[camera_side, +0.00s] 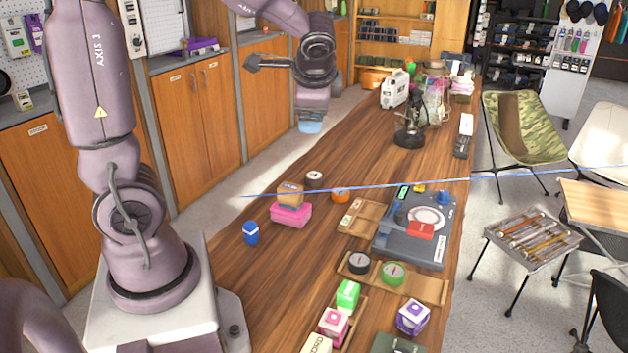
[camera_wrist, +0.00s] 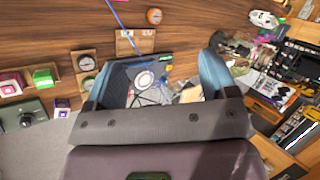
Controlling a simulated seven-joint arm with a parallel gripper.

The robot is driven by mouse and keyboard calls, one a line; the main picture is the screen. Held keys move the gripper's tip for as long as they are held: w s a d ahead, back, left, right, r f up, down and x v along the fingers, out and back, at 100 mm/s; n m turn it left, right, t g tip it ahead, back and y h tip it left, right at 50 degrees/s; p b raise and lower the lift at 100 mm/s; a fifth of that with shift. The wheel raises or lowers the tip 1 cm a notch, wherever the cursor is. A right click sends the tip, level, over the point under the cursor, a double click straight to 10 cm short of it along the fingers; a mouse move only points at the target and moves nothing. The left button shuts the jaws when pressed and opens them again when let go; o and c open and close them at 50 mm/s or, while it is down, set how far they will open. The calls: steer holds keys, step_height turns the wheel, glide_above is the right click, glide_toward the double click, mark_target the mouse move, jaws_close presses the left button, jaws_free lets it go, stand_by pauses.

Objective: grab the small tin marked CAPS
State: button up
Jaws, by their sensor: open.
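Several small round tins are in the side view: a black one with a pale lid (camera_side: 314,178), an orange one (camera_side: 340,195), a dark one (camera_side: 358,263) and a green one (camera_side: 392,273). Their lettering is too small to read, so I cannot tell which is marked CAPS. The orange tin also shows at the top of the wrist view (camera_wrist: 154,16). My gripper (camera_side: 311,126) is high, beyond the table's left edge in the side view. In the wrist view its blue fingers (camera_wrist: 156,80) are spread wide with nothing held between them.
A grey-blue case (camera_side: 432,250) lies at the table's right edge, beside a wooden tray (camera_side: 362,218). A pink box (camera_side: 291,215) bears a brown one, near a blue can (camera_side: 251,233). A thin blue line crosses above the table. The mid-table beyond the tins is clear.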

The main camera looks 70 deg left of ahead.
steer(key=w+a+f+m+g+y, duration=0.1)
steer(key=w+a+f+m+y, duration=0.4)
steer(key=a, duration=0.5)
steer(key=m+t, duration=0.2)
steer(key=m, duration=0.9)
glide_above(314, 175)
steer(key=s+d, duration=0.1)
steer(key=d, duration=0.5)
step_height(314, 175, down, 16)
steer(key=shift+y, duration=0.3)
steer(key=f, duration=0.8)
steer(key=shift+s+a+f, duration=0.1)
steer(key=shift+a, duration=0.25)
steer(key=shift+x, duration=2.55)
steer(key=c, duration=1)
